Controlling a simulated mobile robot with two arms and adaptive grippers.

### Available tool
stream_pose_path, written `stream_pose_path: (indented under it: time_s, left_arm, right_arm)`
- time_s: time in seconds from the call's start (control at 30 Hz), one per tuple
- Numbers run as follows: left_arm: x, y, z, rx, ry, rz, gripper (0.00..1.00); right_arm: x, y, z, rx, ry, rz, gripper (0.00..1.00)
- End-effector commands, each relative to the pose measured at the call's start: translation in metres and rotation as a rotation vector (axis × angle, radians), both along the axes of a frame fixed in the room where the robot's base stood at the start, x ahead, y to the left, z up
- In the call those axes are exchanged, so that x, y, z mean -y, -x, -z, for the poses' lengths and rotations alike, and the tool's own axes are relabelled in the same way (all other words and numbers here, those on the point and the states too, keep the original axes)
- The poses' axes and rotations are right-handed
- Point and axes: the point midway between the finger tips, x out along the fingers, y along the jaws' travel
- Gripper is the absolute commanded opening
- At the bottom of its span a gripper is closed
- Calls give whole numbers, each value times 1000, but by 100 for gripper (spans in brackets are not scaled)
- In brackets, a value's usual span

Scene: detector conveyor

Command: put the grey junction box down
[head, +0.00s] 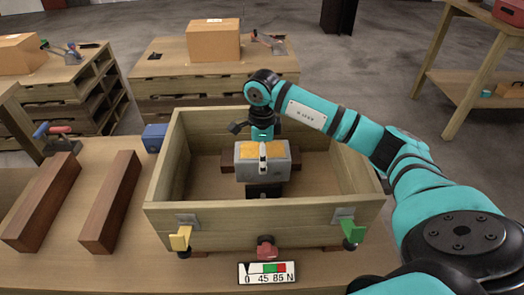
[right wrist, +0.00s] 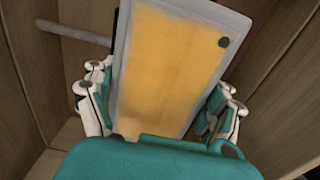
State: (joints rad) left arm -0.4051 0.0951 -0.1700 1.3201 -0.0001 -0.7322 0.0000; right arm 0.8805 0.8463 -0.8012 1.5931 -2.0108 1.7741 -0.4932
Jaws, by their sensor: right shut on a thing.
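The grey junction box (head: 281,168) with a yellow-orange top panel is inside the wooden crate (head: 260,213). My right gripper (head: 263,158) reaches down into the crate and is shut on the box. In the right wrist view, the box (right wrist: 165,70) lies between the two fingers of the gripper (right wrist: 158,105). A dark part shows just below the box in the head view. I cannot tell whether the box touches what is under it. My left gripper is not in view.
A reddish-brown beam (head: 230,162) lies behind the box. Two brown beams (head: 110,200) and a blue box (head: 154,137) are left.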

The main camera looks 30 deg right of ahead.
Motion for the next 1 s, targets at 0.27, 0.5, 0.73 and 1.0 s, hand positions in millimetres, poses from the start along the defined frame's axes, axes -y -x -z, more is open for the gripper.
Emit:
stream_pose_path:
  time_s: [0.27, 0.5, 0.73, 1.0]
  left_arm:
    - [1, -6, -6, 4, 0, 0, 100]
    - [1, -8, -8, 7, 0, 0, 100]
    - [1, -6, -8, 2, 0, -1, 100]
    - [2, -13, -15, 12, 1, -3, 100]
  right_arm:
    - [-1, 0, 30, 2, -3, -1, 25]
    - [0, -1, 32, 5, -2, -1, 25]
    - [0, -1, 35, 3, -2, -1, 25]
    - [0, -1, 38, 3, -2, 0, 25]
